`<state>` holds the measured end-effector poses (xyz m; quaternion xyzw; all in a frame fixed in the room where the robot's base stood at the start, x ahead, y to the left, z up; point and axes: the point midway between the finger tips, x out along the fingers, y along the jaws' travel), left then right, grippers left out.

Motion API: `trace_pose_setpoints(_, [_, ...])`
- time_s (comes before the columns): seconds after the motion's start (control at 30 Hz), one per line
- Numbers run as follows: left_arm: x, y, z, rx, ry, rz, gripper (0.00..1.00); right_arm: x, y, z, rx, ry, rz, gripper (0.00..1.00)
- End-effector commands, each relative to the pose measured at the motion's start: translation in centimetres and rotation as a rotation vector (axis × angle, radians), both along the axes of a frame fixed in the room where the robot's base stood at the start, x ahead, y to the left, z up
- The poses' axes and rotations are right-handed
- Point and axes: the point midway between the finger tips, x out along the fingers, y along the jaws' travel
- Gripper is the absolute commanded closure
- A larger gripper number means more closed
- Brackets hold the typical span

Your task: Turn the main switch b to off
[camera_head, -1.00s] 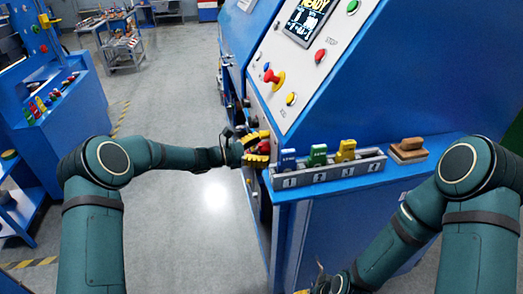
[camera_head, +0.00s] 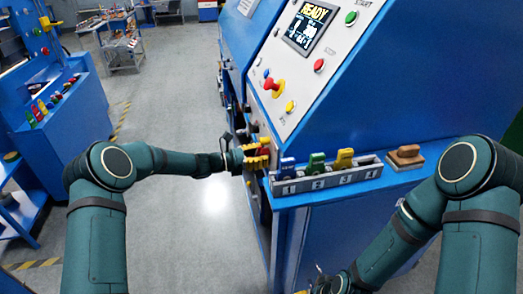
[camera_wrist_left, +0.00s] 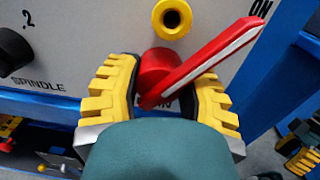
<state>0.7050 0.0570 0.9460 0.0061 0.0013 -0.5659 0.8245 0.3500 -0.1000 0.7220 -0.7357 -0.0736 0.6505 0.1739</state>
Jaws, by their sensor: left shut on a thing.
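The main switch is a red rotary knob with a long red and white lever (camera_wrist_left: 211,58) in the left wrist view. Its lever points up and right toward the letters ON on the grey panel. My left gripper (camera_wrist_left: 160,85) has its yellow ribbed fingers on both sides of the red knob, shut on it. In the head view my left gripper (camera_head: 256,157) is at the machine's left side, with a little red showing by its fingers. Only part of my right gripper (camera_head: 322,284) shows at the bottom edge; its jaws are unclear.
A yellow ring (camera_wrist_left: 172,18) and a black SPINDLE knob (camera_wrist_left: 12,50) are near the switch. A numbered rack (camera_head: 325,180) with colored pieces and a brown block (camera_head: 406,155) sit on the blue ledge.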

Motion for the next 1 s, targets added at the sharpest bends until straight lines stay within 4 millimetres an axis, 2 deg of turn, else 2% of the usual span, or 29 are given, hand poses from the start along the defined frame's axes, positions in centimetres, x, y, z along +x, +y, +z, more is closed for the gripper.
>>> trace_pose_setpoints(0.03, [0.0, 0.0, 0.3, -0.01, 0.036, -0.001, 1.0, -0.1, 0.0, 1.0, 0.0, 0.003, 0.001, 0.53])
trace_pose_setpoints(0.1, [-0.1, 0.0, 0.3, -0.026, 0.087, -0.001, 1.0, -0.3, 0.0, 1.8, 0.001, 0.006, 0.001, 0.53])
trace_pose_setpoints(0.4, [-0.1, 0.0, 0.2, -0.09, 0.284, -0.001, 1.0, -0.7, 0.1, 4.0, 0.003, 0.017, 0.005, 0.53])
trace_pose_setpoints(0.7, [-0.1, -0.1, 0.0, -0.125, 0.392, -0.002, 1.0, -0.4, 0.0, 4.9, 0.002, 0.011, -0.001, 0.53])
trace_pose_setpoints(1.0, [-0.1, -0.1, -0.1, -0.133, 0.415, -0.003, 1.0, -0.3, 0.0, 5.0, 0.002, 0.009, -0.003, 0.53])
